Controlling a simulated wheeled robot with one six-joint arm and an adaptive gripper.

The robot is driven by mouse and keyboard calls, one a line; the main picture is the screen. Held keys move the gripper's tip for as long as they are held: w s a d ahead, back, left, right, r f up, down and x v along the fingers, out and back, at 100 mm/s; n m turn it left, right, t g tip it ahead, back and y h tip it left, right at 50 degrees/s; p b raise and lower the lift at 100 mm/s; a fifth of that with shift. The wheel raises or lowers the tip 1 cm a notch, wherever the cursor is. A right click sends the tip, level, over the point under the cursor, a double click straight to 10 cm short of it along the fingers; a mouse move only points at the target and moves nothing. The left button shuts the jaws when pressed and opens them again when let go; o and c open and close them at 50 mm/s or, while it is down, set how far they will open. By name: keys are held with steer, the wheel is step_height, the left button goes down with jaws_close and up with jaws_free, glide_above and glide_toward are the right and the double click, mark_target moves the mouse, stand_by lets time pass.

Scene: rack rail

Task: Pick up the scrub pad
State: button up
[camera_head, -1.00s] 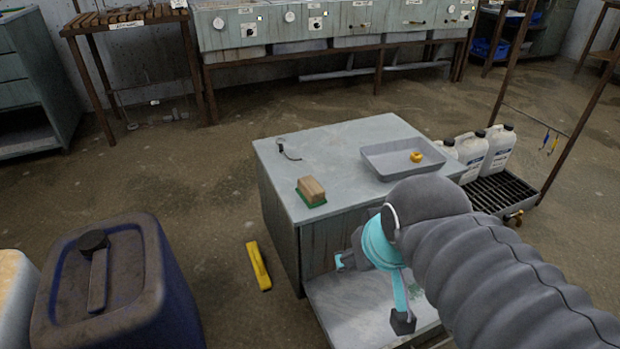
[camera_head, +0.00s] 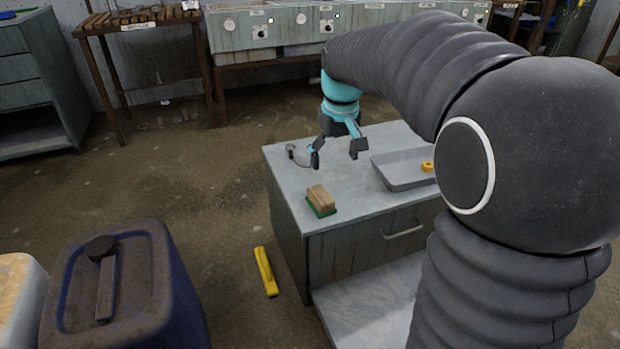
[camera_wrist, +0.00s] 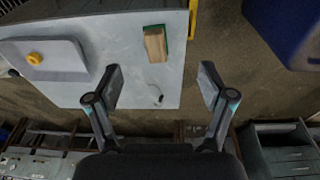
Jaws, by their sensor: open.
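The scrub pad (camera_head: 320,201) is a tan block with a green underside. It lies on the grey cabinet top near the front left edge. It also shows in the wrist view (camera_wrist: 155,44), near the cabinet's edge. My gripper (camera_head: 336,161) is open and empty, pointing down above the cabinet top, behind the pad in the head view. In the wrist view my gripper's fingertips (camera_wrist: 160,80) are spread apart, with the pad beyond them and not between them.
A grey tray (camera_head: 391,177) with a yellow ring (camera_head: 428,166) sits right of the pad. A dark object with a thin cord (camera_head: 291,152) lies at the back left of the cabinet top. A yellow object (camera_head: 265,272) lies on the floor, near a blue jerrycan (camera_head: 122,290).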

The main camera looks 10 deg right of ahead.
steer(key=w+f+n+g, duration=0.1)
steer(key=w+f, duration=0.3)
steer(key=w, duration=0.2)
steer(key=w+f+g, duration=0.1)
steer(key=w+f, duration=0.2)
steer(key=w, duration=0.3)
glide_above(321, 193)
step_height(321, 193, down, 9)
steer(key=shift+f, duration=0.1)
steer(key=shift+s+f, duration=0.1)
steer(key=shift+f, duration=2.55)
steer(key=c, duration=1.3)
